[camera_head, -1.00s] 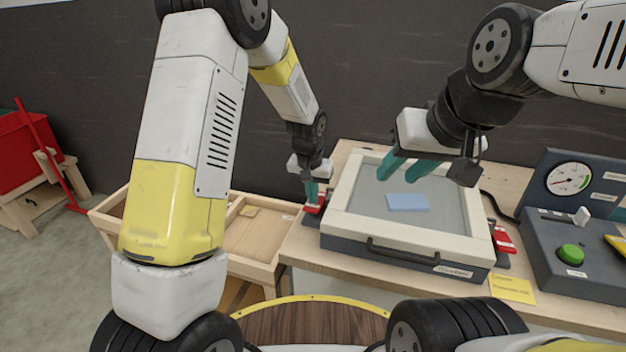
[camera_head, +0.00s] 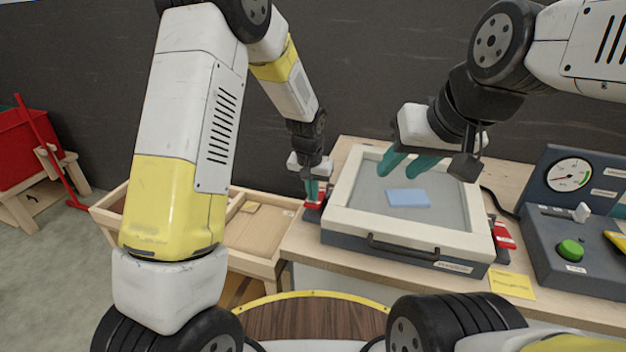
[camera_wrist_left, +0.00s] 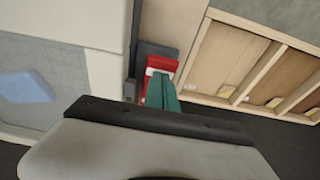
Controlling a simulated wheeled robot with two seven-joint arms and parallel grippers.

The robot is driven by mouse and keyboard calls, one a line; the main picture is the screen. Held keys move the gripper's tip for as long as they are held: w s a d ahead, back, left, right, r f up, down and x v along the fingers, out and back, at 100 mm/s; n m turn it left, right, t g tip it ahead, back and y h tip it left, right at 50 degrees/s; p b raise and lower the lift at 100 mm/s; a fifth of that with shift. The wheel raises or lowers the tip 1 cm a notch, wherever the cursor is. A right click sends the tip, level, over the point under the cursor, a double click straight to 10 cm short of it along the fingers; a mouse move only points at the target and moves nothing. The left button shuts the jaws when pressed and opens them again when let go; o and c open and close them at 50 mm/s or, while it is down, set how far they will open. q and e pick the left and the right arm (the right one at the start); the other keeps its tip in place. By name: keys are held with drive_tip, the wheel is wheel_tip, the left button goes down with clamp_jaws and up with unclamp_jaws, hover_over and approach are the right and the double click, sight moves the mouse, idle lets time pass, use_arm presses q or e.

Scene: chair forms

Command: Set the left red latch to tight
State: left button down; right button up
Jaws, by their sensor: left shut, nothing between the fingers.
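The left red latch (camera_head: 314,203) sits on the left side of the framed box (camera_head: 340,212), partly hidden by my left gripper. My left gripper (camera_head: 312,194) is shut with nothing between its teal fingers, and its tips are at the latch. In the left wrist view the fingers (camera_wrist_left: 161,92) overlap the red latch (camera_wrist_left: 160,65), which has a white mark; I cannot tell its setting. The right red latch (camera_head: 503,235) is on the box's right side. My right gripper (camera_head: 408,163) hangs over the box's grey top, its teal fingers apart and empty.
A blue pad (camera_head: 407,198) lies on the box's grey top. A wooden tray with compartments (camera_head: 250,236) stands to the left. A yellow note (camera_head: 513,285) lies in front.

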use_arm(q)
drive_tip(key=shift+s+a+f, duration=0.1)
drive_tip(key=shift+s+f, duration=0.05)
drive_tip(key=shift+s, duration=0.1)
drive_tip(key=shift+s+a+f, duration=0.25)
drive_tip(key=shift+s+f, duration=0.5)
drive_tip(key=shift+f, duration=0.05)
drive_tip(key=shift+r, duration=0.1)
drive_tip(key=shift+r, duration=0.35)
drive_tip(key=r, duration=0.3)
drive_tip(key=shift+s+a, duration=0.15)
drive_tip(key=shift+s, duration=0.15)
drive_tip(key=s+a+r, duration=0.1)
drive_tip(key=s+r, duration=0.5)
drive_tip(key=r, duration=0.2)
drive_tip(key=shift+a, duration=0.4)
